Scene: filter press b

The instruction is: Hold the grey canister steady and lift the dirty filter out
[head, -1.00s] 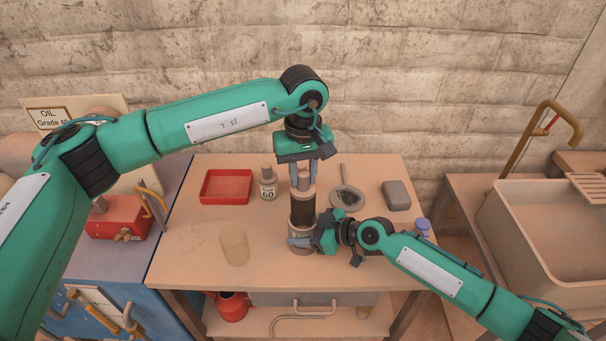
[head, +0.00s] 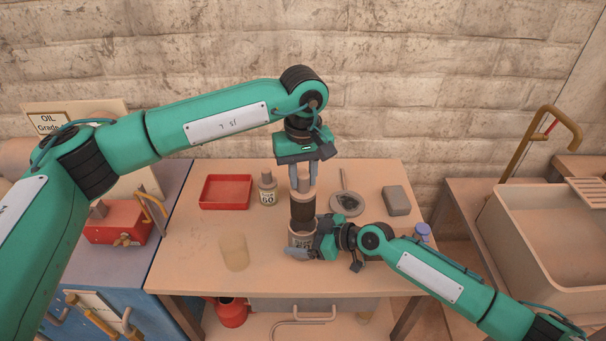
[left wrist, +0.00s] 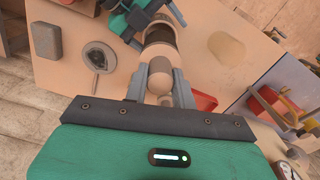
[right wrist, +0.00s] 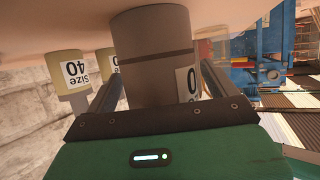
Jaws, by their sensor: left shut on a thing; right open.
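The dirty filter (head: 303,209), a dark cylinder with a pale top cap and knob, stands upright over the grey canister (head: 298,239). Much of its dark body shows above the rim. My left gripper (head: 303,181) points down and is shut on the knob; the left wrist view shows the knob (left wrist: 160,68) between the fingers. My right gripper (head: 311,250) is low at the canister's right side. In the right wrist view the canister (right wrist: 152,55) stands between its open fingers, its label partly showing. The filter's lower end is hidden.
A red tray (head: 226,205) and a labelled bottle (head: 268,196) stand at the left back of the table. A round dish (head: 347,211) and grey block (head: 396,199) lie at right. A sink (head: 555,245) is farther right.

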